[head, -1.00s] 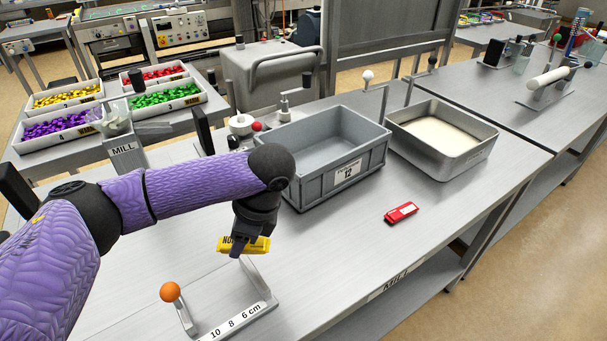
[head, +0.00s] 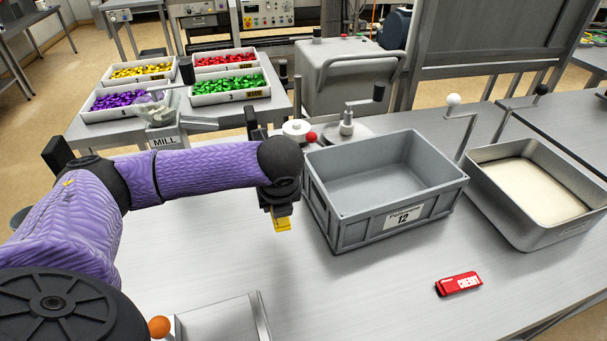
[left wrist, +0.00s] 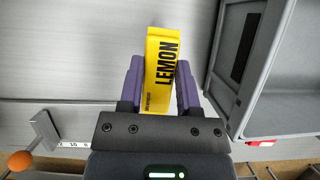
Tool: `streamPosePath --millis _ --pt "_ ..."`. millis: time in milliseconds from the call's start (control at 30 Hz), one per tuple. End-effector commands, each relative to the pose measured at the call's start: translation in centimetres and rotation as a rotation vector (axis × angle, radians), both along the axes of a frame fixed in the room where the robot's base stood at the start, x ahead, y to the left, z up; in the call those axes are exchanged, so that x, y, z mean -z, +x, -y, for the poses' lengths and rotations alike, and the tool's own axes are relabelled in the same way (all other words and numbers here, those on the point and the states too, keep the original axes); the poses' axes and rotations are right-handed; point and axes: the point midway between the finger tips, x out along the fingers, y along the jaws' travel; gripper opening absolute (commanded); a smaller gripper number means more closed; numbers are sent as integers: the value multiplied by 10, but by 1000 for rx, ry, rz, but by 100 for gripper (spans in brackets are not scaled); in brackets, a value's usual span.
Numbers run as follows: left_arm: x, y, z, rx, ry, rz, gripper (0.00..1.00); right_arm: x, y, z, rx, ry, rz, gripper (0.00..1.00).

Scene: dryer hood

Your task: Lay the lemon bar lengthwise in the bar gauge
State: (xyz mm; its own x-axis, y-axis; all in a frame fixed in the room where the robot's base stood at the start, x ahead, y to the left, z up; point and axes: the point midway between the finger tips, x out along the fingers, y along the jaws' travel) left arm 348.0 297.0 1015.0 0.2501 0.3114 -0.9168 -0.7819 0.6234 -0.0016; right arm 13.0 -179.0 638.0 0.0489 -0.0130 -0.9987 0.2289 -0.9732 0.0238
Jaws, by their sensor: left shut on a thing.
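My left gripper (head: 280,212) is shut on the yellow lemon bar (head: 283,224) and holds it above the bench, left of the grey crate. In the left wrist view the lemon bar (left wrist: 161,65) sticks out from between the fingers of my left gripper (left wrist: 159,78), its LEMON lettering running along its length. The metal bar gauge (head: 262,318) is at the bottom of the head view, partly cut off, with an orange ball knob (head: 158,327). The gauge's cm scale (left wrist: 72,145) shows at lower left in the left wrist view. The bar is apart from the gauge.
The grey crate (head: 385,215) stands close to the right of my left gripper. A red cherry bar (head: 459,284) lies on the bench in front of it. A metal pan (head: 500,210) of pale material is at right. Bare bench lies between gauge and crate.

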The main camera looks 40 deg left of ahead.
Motion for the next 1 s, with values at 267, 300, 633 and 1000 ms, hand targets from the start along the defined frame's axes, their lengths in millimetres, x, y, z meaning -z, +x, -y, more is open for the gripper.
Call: streamPosePath --millis 267,300,633,1000 --pt "65 -1 0 0 0 -4 0 27 -5 1 -1 0 -11 59" --pt "75 -1 0 -1 -1 -6 0 31 -5 1 -2 0 -11 59" --pt "87 0 0 1 0 -2 0 33 -3 1 -4 1 -7 59" --pt "87 0 0 0 0 -1 78 33 -2 2 -2 0 -5 59"
